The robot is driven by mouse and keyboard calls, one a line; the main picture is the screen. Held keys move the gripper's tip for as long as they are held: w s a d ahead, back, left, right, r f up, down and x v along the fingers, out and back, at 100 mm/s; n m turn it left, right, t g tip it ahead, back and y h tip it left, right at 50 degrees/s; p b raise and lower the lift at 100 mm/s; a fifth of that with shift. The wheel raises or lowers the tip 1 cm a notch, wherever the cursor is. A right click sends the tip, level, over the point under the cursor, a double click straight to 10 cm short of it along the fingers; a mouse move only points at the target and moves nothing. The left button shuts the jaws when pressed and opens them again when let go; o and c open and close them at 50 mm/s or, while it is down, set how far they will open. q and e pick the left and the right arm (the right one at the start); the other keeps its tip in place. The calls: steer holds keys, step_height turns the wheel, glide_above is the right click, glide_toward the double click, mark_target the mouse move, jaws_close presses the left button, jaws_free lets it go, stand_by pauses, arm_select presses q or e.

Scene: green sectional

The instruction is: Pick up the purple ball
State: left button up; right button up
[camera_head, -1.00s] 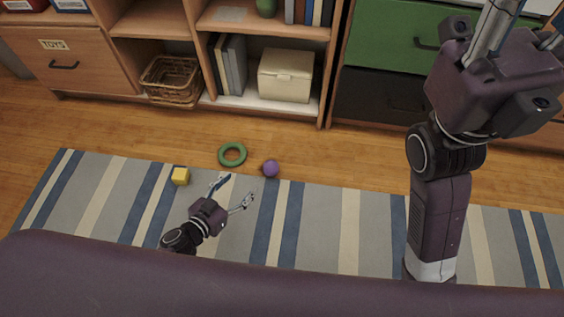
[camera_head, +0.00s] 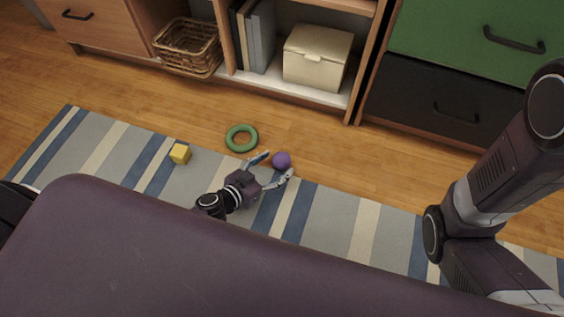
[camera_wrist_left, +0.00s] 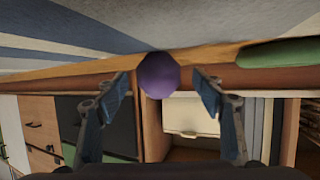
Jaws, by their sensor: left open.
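The purple ball (camera_head: 282,160) lies at the far edge of the striped rug, where it meets the wood floor. My left gripper (camera_head: 275,168) is open, low over the rug, with its fingertips on either side of the near part of the ball. In the left wrist view the ball (camera_wrist_left: 158,75) shows centred in the gap between the two spread fingers (camera_wrist_left: 164,92), with space visible on both sides. I cannot tell whether either finger touches it. My right gripper is out of view; only part of that arm shows at the right.
A green ring (camera_head: 241,149) lies just left of the ball. A yellow cube (camera_head: 180,154) sits on the striped rug (camera_head: 338,213) further left. Shelving with a wicker basket (camera_head: 188,48) and a cream box (camera_head: 316,58) stands behind.

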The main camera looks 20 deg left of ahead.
mark_target(282, 161)
arm_select(q)
steer(key=b+x, duration=0.1)
steer(key=x, duration=0.2)
steer(key=shift+w+d+f, duration=0.1)
steer(key=shift+w+d, duration=0.05)
steer(key=c, duration=1.3)
